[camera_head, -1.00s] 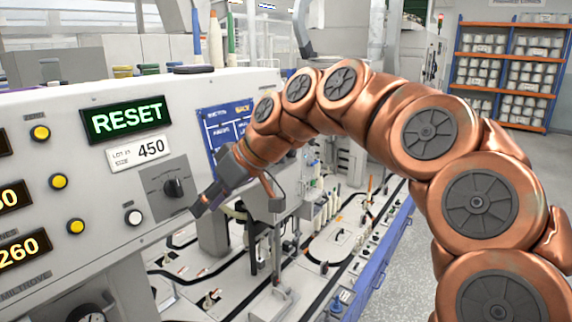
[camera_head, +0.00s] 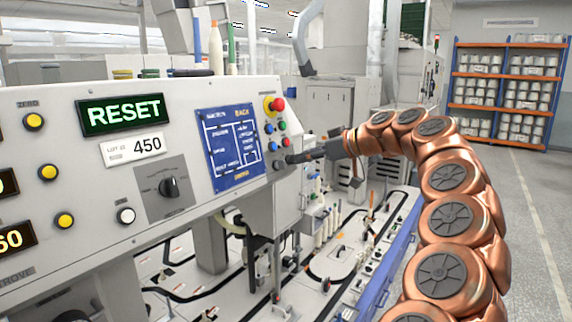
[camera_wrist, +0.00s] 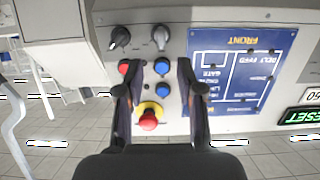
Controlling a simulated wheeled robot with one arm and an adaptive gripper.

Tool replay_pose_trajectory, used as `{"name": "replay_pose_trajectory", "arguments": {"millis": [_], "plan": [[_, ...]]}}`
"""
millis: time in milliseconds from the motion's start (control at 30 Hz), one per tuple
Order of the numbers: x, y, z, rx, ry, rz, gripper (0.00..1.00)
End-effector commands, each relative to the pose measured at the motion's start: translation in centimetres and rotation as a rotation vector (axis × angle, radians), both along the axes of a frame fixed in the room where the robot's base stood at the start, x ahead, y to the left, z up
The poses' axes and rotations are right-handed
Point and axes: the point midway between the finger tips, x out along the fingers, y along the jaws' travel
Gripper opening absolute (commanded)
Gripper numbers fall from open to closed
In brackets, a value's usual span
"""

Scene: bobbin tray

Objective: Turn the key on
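A grey key-like switch (camera_wrist: 160,36) shows at the top of the wrist view, on the light control panel (camera_wrist: 215,14). A dark knob (camera_wrist: 120,37) sits left of it. My gripper (camera_wrist: 154,66) is open and empty, its two fingers apart on either side of the coloured buttons. The key lies past the fingertips, between their lines, and no contact shows. In the head view my gripper (camera_head: 296,158) is at the panel's lower right edge, where it partly hides the small controls.
A red mushroom button (camera_wrist: 148,121) on a yellow base lies between my fingers in the wrist view, with blue buttons (camera_wrist: 162,66) nearby. A blue diagram plate (camera_head: 232,150) and black rotary knob (camera_head: 169,187) are left. The aisle floor (camera_head: 520,220) is clear.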

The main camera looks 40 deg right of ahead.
Motion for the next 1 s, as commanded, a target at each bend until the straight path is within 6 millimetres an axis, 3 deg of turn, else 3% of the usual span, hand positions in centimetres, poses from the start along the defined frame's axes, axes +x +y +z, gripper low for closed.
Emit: {"name": "replay_pose_trajectory", "arguments": {"millis": [533, 867, 1000], "plan": [[5.9, 2.1, -2.5, 0.001, 0.002, 0.001, 0.38], [6.4, 2.4, -2.8, 0.0, 0.001, 0.001, 0.38], [6.4, 2.4, -2.8, 0.0, 0.001, 0.001, 0.24]]}}
